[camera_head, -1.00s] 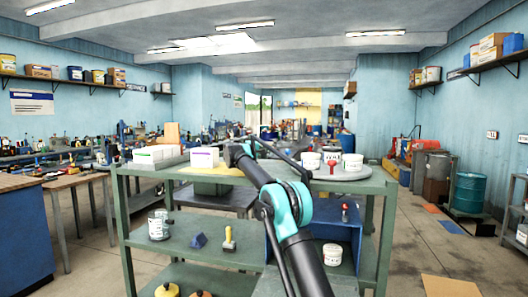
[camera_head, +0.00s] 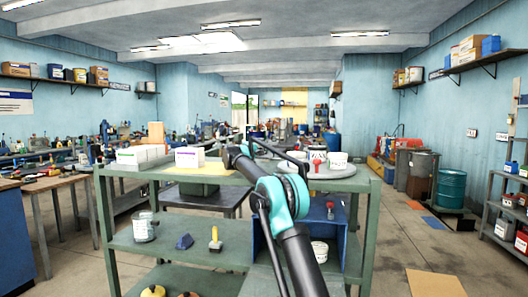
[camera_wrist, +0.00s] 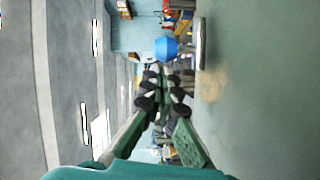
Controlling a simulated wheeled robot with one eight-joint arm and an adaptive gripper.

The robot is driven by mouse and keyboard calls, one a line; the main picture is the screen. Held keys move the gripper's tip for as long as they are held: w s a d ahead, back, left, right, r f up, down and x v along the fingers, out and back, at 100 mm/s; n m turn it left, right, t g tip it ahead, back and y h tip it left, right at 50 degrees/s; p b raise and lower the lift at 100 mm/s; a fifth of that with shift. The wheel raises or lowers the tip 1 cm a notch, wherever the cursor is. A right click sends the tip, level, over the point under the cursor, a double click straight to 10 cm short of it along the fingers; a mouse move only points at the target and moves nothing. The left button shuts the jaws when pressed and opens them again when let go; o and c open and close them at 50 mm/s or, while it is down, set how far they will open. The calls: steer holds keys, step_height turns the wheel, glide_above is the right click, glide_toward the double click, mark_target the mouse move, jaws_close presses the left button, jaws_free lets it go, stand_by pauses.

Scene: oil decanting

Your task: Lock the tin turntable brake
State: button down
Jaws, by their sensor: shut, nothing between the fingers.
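The tin turntable (camera_head: 340,172) is a flat grey disc at the right end of the green rack's top shelf, with several white tins on it. A small red part (camera_head: 318,164) stands at its front, in front of a tin; I cannot tell whether it is the brake or how it is set. In the head view my arm hides the gripper. A flat grey edge (camera_wrist: 200,45) lies ahead of the fingers.
White boxes (camera_head: 190,157) stand on the top shelf's left part. The rack (camera_head: 150,173) has a blue bin (camera_head: 345,235) and a yellow-handled tool (camera_head: 215,240) below. A blue rounded thing (camera_wrist: 165,48) shows beyond the fingers. Floor right of the rack is mostly open.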

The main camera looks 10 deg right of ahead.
mark_target(273, 150)
steer(key=shift+d, duration=0.1)
steer(key=d, duration=0.1)
steer(key=s+d, duration=0.1)
steer(key=d, duration=0.1)
steer(key=shift+d, duration=0.15)
stand_by(0.4)
